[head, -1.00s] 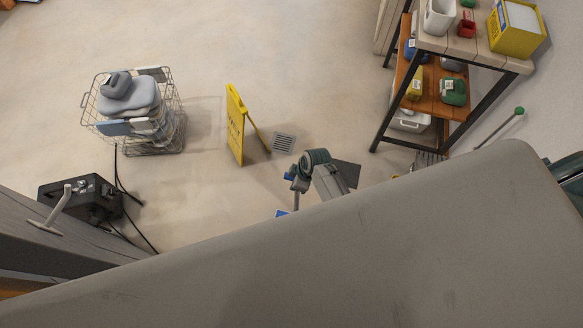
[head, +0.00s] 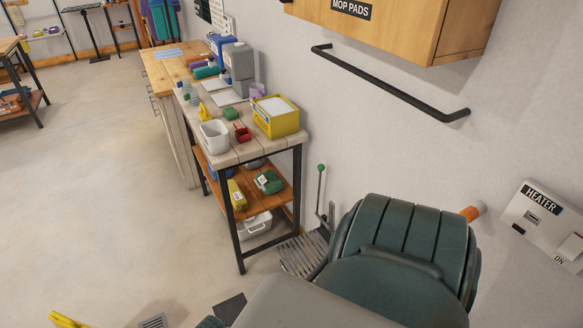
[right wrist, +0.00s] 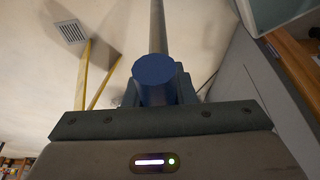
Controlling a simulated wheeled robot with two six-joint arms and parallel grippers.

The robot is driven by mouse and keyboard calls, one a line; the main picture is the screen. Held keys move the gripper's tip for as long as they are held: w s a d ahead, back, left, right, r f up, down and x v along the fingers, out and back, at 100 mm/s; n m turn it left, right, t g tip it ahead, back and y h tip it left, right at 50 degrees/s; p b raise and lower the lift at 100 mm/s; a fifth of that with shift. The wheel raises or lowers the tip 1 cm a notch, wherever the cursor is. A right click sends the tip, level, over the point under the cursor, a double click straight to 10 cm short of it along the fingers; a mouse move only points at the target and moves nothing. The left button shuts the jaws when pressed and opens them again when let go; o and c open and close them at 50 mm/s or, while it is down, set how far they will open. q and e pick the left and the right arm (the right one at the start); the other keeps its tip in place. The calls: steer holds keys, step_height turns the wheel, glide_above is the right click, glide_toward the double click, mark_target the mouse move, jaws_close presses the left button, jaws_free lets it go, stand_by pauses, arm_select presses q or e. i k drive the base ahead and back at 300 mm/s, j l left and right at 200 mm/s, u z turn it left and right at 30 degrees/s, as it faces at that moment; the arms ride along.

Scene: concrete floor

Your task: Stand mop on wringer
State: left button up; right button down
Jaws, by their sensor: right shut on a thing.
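In the right wrist view my right gripper (right wrist: 158,98) is shut around a pole with a thick blue end (right wrist: 153,80), apparently the mop handle. The grey pole (right wrist: 157,28) runs straight away from the camera. The mop's head is not visible. In the head view a slatted metal piece (head: 300,256), which looks like the wringer, is on the floor beside the shelf table. A lever with a green knob (head: 321,168) rises by it. My own arm covers part of it. My left gripper is not in view, and the head view does not show my right gripper.
The shelf table (head: 230,158) holds a white tub, a yellow box (head: 276,118) and bottles. A black rail (head: 390,85) and a heater panel (head: 545,220) are on the wall. A yellow floor sign (head: 66,320) is at the bottom edge. Open floor lies left.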

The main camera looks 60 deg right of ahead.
mark_target(313, 265)
steer(key=i+l+z, duration=0.35)
steer(key=l, duration=0.2)
steer(key=i+j+z, duration=0.25)
steer(key=z, duration=0.2)
steer(key=i+j+z, duration=0.2)
steer(key=z, duration=0.25)
steer(key=j, duration=0.1)
